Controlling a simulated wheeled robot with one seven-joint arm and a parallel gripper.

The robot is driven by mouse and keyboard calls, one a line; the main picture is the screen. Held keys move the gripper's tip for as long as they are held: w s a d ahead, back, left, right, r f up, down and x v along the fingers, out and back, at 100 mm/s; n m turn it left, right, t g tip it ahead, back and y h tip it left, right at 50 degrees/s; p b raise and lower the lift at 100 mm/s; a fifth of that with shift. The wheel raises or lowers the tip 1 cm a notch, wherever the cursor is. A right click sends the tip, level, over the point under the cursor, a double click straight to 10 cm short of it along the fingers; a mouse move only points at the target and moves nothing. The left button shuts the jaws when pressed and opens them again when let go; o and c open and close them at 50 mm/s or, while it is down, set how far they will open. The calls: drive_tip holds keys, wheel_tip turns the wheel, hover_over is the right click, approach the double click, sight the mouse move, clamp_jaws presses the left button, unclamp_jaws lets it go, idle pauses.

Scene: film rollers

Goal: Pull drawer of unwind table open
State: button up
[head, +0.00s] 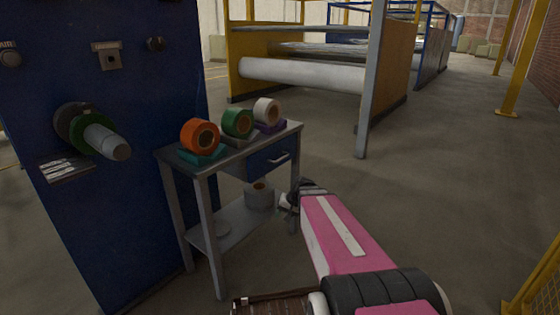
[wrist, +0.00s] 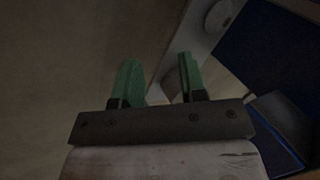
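The unwind table (head: 172,158) is a small grey metal table with a lower shelf, beside a blue machine panel in the head view. Its blue drawer (head: 262,163) is under the top at the right and looks shut. A pale bar handle (head: 281,159) is on the drawer front. My gripper (head: 288,203) is below the handle, by the table's right leg; its fingertips are small and partly hidden there. In the wrist view, my gripper's two green fingers (wrist: 160,80) are apart with nothing held between them. The handle cannot be made out in that view.
Orange (head: 200,135), green (head: 237,123) and white (head: 266,111) tape rolls stand on the tabletop. A grey roll (head: 260,196) is on the lower shelf. The blue machine panel (head: 60,220) with a spindle (head: 104,141) blocks the left. Floor right of the table is open.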

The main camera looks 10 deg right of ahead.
drive_tip(key=w+d+r+m+t+y, duration=0.2)
drive_tip(key=w+r, duration=0.1)
drive_tip(key=w, duration=0.3)
drive_tip(key=w+d+r+m+t+y, duration=0.1)
drive_tip(key=w+d+r+t+y, duration=0.1)
drive_tip(key=w, duration=0.4)
drive_tip(key=m+t+y, duration=0.2)
drive_tip(key=m+t, duration=0.2)
drive_tip(key=t, duration=0.1)
approach(281, 159)
drive_tip(key=x, duration=1)
drive_tip(key=shift+w+a+f, duration=0.1)
drive_tip(key=shift+w+f, duration=0.1)
drive_tip(key=shift+w, duration=0.1)
clamp_jaws()
